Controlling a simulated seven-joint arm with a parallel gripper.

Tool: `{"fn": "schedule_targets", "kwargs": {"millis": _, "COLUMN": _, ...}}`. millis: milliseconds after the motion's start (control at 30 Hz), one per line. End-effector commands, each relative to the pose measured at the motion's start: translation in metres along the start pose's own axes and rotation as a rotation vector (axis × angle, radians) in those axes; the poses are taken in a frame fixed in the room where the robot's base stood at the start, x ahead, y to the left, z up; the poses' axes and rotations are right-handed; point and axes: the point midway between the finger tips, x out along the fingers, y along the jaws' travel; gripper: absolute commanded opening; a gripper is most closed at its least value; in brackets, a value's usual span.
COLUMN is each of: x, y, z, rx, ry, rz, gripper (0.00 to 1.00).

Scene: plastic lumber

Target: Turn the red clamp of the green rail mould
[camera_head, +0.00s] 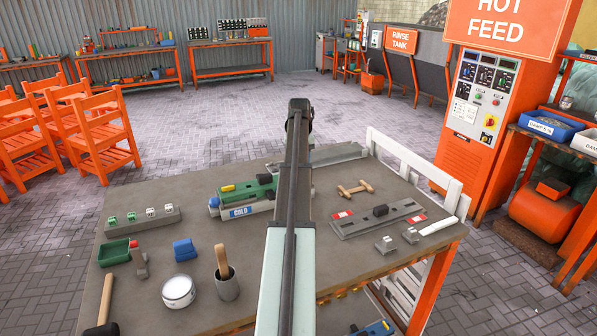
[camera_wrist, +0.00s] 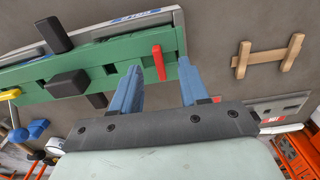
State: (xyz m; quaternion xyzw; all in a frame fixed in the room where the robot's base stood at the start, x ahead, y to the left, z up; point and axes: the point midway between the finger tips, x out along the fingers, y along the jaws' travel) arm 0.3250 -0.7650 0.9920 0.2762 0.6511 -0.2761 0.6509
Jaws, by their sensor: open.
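The green rail mould (camera_head: 250,192) sits on the table with a blue-and-white label on its front, partly hidden behind my arm in the head view. In the wrist view the green mould (camera_wrist: 110,62) runs across the upper left. Its red clamp (camera_wrist: 158,62) stands out near the mould's right end, between my two fingers in the picture. My gripper (camera_wrist: 157,78) is open, with blue fingers on either side of the clamp in view. I cannot tell whether either finger touches it. The clamp is hidden in the head view.
A wooden handle piece (camera_head: 355,189) and a grey plate mould (camera_head: 378,219) lie right of my arm. A white tub (camera_head: 179,291), a grey cup (camera_head: 227,288), a blue block (camera_head: 184,249) and a green tray (camera_head: 114,252) stand at the left front. A white rack (camera_head: 420,175) borders the table's right.

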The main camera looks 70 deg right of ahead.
Motion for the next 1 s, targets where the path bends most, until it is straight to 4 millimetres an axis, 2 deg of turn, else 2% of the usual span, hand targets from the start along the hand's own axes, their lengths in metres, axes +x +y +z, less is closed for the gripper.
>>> {"fn": "schedule_targets", "kwargs": {"millis": 600, "x": -0.05, "y": 0.0, "z": 0.0, "rx": 0.0, "ry": -0.001, "rz": 0.0, "gripper": 0.44}}
{"fn": "schedule_targets", "kwargs": {"millis": 1000, "x": -0.054, "y": 0.0, "z": 0.0, "rx": 0.0, "ry": 0.0, "rz": 0.0, "gripper": 0.44}}
